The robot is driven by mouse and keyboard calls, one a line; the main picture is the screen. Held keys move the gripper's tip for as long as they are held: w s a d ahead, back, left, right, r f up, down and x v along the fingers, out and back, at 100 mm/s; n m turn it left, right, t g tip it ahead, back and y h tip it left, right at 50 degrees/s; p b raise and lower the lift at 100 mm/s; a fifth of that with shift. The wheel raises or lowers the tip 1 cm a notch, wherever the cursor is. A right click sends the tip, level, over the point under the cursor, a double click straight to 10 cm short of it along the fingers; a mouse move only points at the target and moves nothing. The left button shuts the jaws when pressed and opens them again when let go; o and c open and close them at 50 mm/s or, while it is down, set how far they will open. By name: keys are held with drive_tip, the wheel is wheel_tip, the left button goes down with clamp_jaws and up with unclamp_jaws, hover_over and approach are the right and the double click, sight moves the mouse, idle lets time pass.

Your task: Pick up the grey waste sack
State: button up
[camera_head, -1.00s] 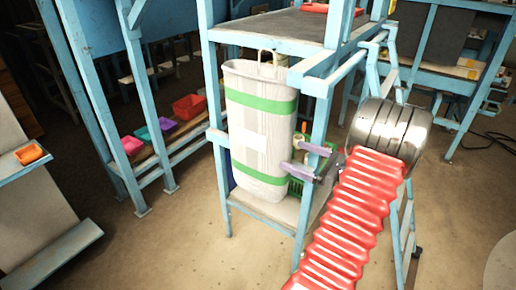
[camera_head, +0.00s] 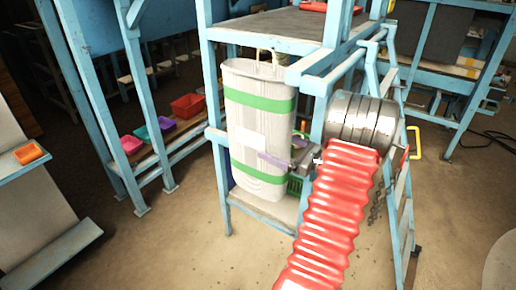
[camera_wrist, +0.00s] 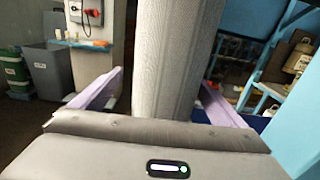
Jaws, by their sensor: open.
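The grey waste sack (camera_head: 262,120) stands upright on a low shelf of a light-blue frame, with green bands and a pale label on its front. A thin handle loop shows at its top. My gripper (camera_head: 281,152) is open at the sack's right side, at mid-height, and one purple finger overlaps its front in the head view. In the wrist view the grey sack (camera_wrist: 172,50) rises between the two spread fingers of my gripper (camera_wrist: 160,82). Gaps show on both sides, and I cannot tell whether either finger touches it.
The frame's blue posts (camera_head: 312,190) stand close beside my wrist, with a dark shelf top (camera_head: 285,25) above the sack. A green crate (camera_head: 295,185) sits behind the gripper. A blue ladder (camera_head: 402,200) stands at right. Open floor lies in front.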

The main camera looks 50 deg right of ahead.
sight(263, 139)
drive_tip(key=w, duration=0.5)
drive_tip(key=shift+w+d, duration=0.15)
idle(0.3)
drive_tip(key=shift+c, duration=0.5)
drive_tip(key=c, duration=1.8)
drive_tip(key=shift+r, duration=0.1)
drive_tip(key=shift+a+r, duration=0.6)
drive_tip(key=shift+a, duration=0.05)
drive_tip(key=a+r, duration=0.2)
drive_tip(key=a, duration=0.2)
drive_tip(key=s+a+r, duration=0.1)
drive_tip(key=a+r, duration=0.1)
drive_tip(key=a, duration=0.2)
drive_tip(key=a+r, duration=0.2)
drive_tip(key=a, duration=0.2)
drive_tip(key=shift+s+a+r, duration=0.15)
drive_tip(key=shift+a+r, duration=0.15)
drive_tip(key=shift+a, duration=0.05)
